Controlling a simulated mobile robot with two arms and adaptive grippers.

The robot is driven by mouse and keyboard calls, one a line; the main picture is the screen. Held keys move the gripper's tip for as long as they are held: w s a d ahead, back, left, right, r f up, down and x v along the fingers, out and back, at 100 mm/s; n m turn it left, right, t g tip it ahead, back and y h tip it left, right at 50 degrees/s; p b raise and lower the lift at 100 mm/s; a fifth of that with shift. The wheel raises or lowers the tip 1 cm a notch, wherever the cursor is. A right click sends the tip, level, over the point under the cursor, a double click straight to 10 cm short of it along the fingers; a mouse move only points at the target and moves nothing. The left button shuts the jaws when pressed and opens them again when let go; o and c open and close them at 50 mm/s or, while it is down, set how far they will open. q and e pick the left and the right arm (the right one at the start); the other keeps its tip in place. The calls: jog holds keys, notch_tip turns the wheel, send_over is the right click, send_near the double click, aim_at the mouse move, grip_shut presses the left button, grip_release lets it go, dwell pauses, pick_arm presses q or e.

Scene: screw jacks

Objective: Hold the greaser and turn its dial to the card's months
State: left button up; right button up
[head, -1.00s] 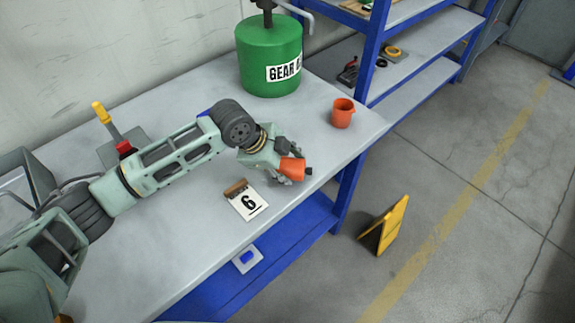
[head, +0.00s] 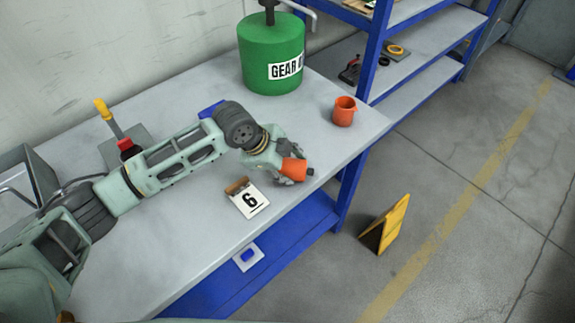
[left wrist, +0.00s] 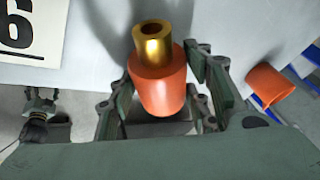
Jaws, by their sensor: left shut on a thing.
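The greaser (head: 293,169) is an orange cylinder with a small dark end in the head view. In the left wrist view the greaser (left wrist: 158,92) shows a brass-coloured, hollow end piece (left wrist: 152,45). My left gripper (head: 290,174) is shut around its orange body and holds it at the bench's front edge. Its dial marks cannot be read. The white card (head: 249,200) with a black 6 and a brown clip lies on the bench, left of the gripper. My right gripper (left wrist: 40,100) seems to show small at the left of the left wrist view; its jaws are unclear.
An orange cup (head: 343,111) stands near the bench's right end. A green gear oil drum (head: 271,60) stands at the back. A yellow-handled tool (head: 105,112) is behind my left arm. Blue shelving (head: 425,40) stands beyond the bench; a yellow floor sign (head: 385,225) is on the floor.

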pick_arm(q)
jog(key=o, duration=1.6)
jog(key=shift+c, duration=0.2)
